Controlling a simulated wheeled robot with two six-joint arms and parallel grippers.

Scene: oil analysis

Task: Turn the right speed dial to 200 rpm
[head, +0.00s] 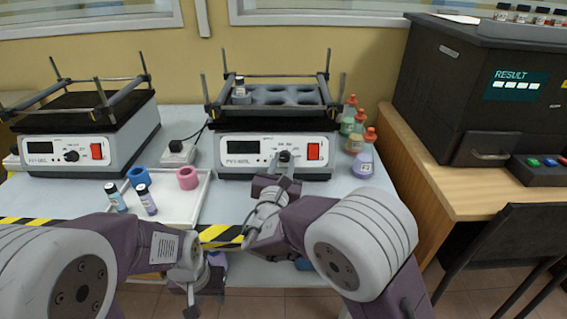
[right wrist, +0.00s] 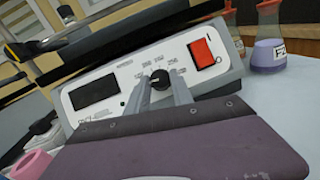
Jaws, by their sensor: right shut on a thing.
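The right shaker (head: 235,165) stands on the bench with a dark display, a red switch (head: 313,151) and a black speed dial (head: 285,155). My right gripper (head: 284,161) is at that dial. In the right wrist view, the dial (right wrist: 160,79) sits between the fingertips of my right gripper (right wrist: 159,84), which are shut on it. Numbers ring the dial, but its exact setting is too small to read. The display (right wrist: 94,93) looks blank. My left gripper (head: 203,283) hangs low near the bench's front edge, empty; its jaw opening is unclear.
The left shaker (head: 135,135) stands at the back left. A white tray (head: 183,215) holds vials and blue and pink rings. Flasks (head: 362,164) stand right of the right shaker. A dark analyser (head: 445,95) stands on the wooden desk at right.

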